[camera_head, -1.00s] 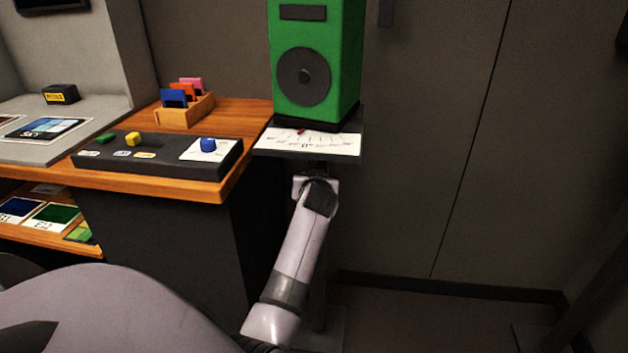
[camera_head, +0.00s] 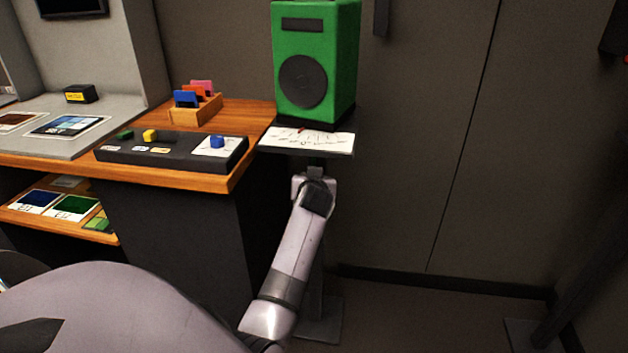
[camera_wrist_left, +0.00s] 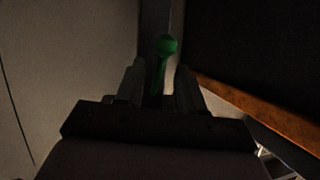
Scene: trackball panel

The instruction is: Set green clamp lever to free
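In the left wrist view, the green clamp lever (camera_wrist_left: 166,46) has a round knob and a thin stem running down between my fingers. My left gripper (camera_wrist_left: 160,80) is open, one finger on each side of the stem. I see dark gaps beside the stem and cannot tell whether a finger touches it. In the head view, my arm reaches up to the post below the shelf (camera_head: 335,148). There the lever and the gripper's fingertips are hidden. My right gripper is not in view.
A green speaker-like box (camera_head: 316,55) stands on the shelf behind a white scale sheet (camera_head: 305,139). To the left, a wooden desk (camera_head: 232,173) holds a dark control panel (camera_head: 180,155) with a blue trackball or knob (camera_head: 217,142) and a card holder (camera_head: 197,108). Right of the post is open floor.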

